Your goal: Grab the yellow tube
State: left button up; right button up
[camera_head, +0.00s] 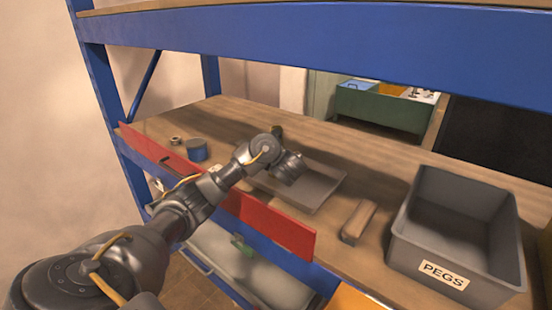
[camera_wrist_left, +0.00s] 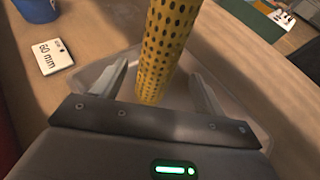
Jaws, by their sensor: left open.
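The yellow tube (camera_wrist_left: 165,45) is perforated with dark holes and shows in the left wrist view. It stands between the two fingers of my left gripper (camera_wrist_left: 160,76), which is open, with a finger on either side and a visible gap beside the tube. My right gripper is in neither view.
A blue cup (camera_head: 197,150) and a small ring (camera_head: 176,140) stand left on the wooden shelf. A white "60 mm" card (camera_wrist_left: 55,57) lies nearby. A brown block (camera_head: 358,222) and grey PEGS bin (camera_head: 455,225) are right. A red strip (camera_head: 270,226) edges the shelf; a blue beam (camera_head: 300,35) crosses above.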

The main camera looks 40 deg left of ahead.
pick_arm(q)
jog(key=b+x, duration=0.3)
jog(key=shift+a+f, duration=0.2)
jog(key=shift+a, duration=0.05)
jog(key=shift+w+a+f+b, duration=0.15)
jog(key=shift+w+a+b, duration=0.35)
jog(key=shift+b, duration=0.05)
jog(key=c, duration=1.1)
jog(key=shift+o, duration=0.2)
